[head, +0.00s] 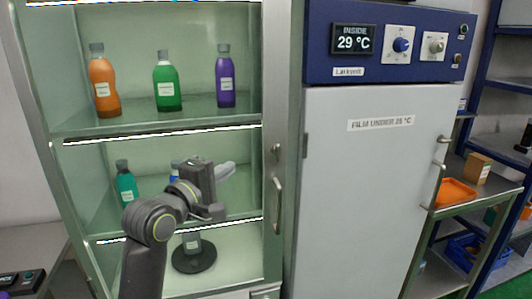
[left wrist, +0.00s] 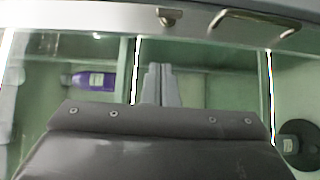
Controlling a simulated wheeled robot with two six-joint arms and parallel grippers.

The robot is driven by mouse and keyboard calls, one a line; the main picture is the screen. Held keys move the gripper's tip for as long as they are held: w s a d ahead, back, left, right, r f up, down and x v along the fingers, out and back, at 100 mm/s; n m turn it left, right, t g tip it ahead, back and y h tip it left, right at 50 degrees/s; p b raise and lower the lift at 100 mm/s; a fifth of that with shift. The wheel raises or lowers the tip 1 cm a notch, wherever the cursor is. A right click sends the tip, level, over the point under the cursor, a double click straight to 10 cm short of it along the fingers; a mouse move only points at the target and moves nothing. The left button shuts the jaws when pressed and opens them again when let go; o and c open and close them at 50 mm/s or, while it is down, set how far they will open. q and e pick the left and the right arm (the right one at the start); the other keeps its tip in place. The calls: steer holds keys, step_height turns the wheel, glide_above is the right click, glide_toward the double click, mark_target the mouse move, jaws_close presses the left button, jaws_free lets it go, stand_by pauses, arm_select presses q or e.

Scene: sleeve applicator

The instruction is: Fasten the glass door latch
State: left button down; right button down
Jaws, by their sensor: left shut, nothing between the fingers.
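The glass door of the cabinet has a green-grey frame (head: 271,100) and appears shut, with bottles showing behind the glass. A small metal latch (head: 276,150) sits on the door's right stile, above a vertical bar handle (head: 277,205). In the left wrist view the latch (left wrist: 168,18) and the handle (left wrist: 255,22) are at the top edge. Whether the latch is turned home is too small to tell. My left gripper (head: 226,171) is shut and empty in front of the glass, left of the latch and slightly lower. Its fingers (left wrist: 158,84) lie together in the left wrist view, apart from the latch.
A white oven-like unit (head: 365,190) with a blue control panel (head: 385,72) stands right of the cabinet. Further right is a rack with an orange tray (head: 455,192). Orange (head: 104,88), green (head: 167,88) and purple (head: 226,84) bottles stand inside the cabinet.

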mark_target(278, 153)
arm_select(q)
steer(key=p+x, duration=0.2)
steer(key=x, duration=0.7)
steer(key=shift+w+d+r, duration=0.1)
steer(key=d+p, duration=0.1)
steer(key=w+d, duration=0.1)
steer(key=d, duration=0.1)
steer(key=shift+w+p, duration=0.25)
steer(key=shift+p, duration=0.1)
steer(key=shift+w+d, duration=0.1)
steer(key=shift+d, duration=0.45)
steer(key=shift+w, duration=0.1)
